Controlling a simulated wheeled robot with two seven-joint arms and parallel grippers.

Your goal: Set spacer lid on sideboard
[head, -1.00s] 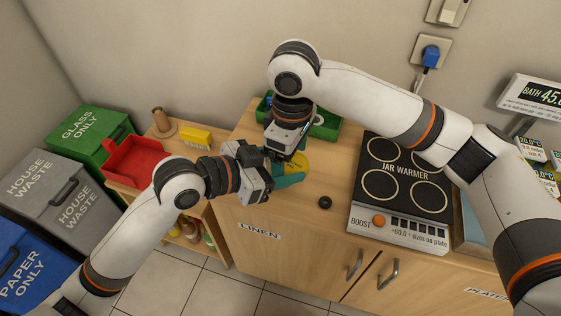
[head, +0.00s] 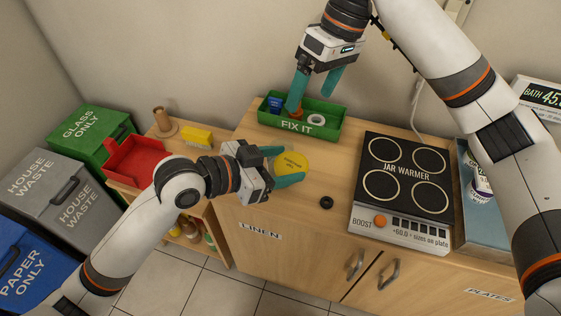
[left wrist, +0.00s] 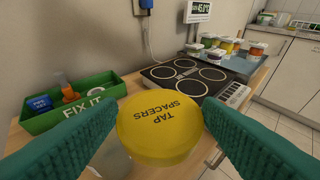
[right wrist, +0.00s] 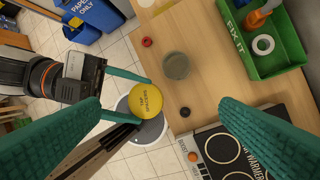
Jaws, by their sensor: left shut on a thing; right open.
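The spacer lid (head: 292,162) is a round yellow lid marked TAP SPACERS, face up in the head view. My left gripper (head: 280,166) is shut on it, with one teal finger on each side. The lid (left wrist: 160,125) fills the middle of the left wrist view and also shows in the right wrist view (right wrist: 146,101). The wooden sideboard (head: 300,215) stretches around and beyond it; I cannot tell the lid's height over it. My right gripper (head: 318,92) is open and empty above the green FIX IT box. A greyish open jar (right wrist: 176,66) stands near the lid.
The green FIX IT box (head: 320,133) holds loose items. A small red ring (right wrist: 147,42) lies near the jar. A red tray (head: 140,162) and several bins stand left.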

